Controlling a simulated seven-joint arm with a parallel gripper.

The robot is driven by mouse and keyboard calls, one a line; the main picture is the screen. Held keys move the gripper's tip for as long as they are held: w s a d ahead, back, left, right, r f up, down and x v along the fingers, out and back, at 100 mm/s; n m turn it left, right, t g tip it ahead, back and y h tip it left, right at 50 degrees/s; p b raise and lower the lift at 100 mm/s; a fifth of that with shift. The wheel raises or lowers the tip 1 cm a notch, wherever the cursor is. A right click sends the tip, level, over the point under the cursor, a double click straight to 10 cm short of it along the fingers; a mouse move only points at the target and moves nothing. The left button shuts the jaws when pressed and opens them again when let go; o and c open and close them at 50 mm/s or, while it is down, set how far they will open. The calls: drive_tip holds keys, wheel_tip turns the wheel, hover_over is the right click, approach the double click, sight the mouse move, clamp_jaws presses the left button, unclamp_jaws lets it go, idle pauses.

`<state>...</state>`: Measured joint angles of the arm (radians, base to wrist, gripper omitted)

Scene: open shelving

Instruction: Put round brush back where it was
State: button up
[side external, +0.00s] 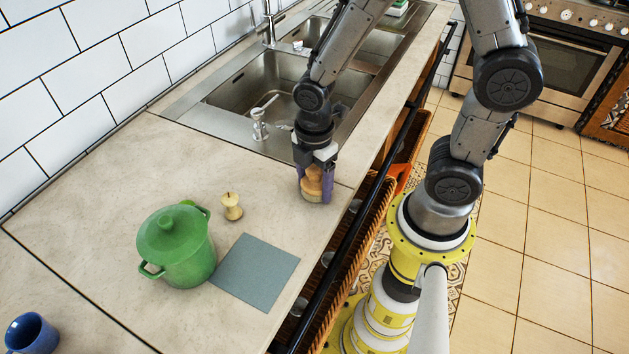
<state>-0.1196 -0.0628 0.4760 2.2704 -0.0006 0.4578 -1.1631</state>
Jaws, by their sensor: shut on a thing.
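My gripper (315,190) points down over the counter, right of the small apple core and close to the counter's front edge. It is shut on the round brush (312,181), a small tan, wooden-looking thing between its purple-tinted fingers. The fingers hide part of the brush. The brush is low, at or just above the counter top; I cannot tell whether it touches.
A green lidded pot (179,246), an apple core (232,206) and a grey-blue mat (256,271) are to the left. A blue mug (31,334) is at lower left. The sink (262,97) and a dispenser (260,125) lie behind. The counter between core and gripper is clear.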

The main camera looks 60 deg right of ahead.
drive_tip(key=o, duration=1.3)
drive_tip(key=shift+f, duration=0.15)
wheel_tip(320, 180, up, 12)
drive_tip(key=shift+r, duration=0.25)
drive_tip(key=shift+s+d+r+m+t, duration=0.5)
drive_tip(key=shift+s+r+m+t, duration=0.65)
drive_tip(key=shift+m, duration=1.3)
drive_tip(key=shift+s+d+r+m+t, duration=0.6)
drive_tip(key=shift+s+r+m, duration=0.8)
drive_tip(key=shift+m, duration=1)
drive_tip(key=shift+s+d+r+m+t, duration=0.35)
drive_tip(key=shift+s+r+m+t, duration=0.85)
drive_tip(key=shift+m, duration=1.25)
drive_tip(key=shift+s+r, duration=0.1)
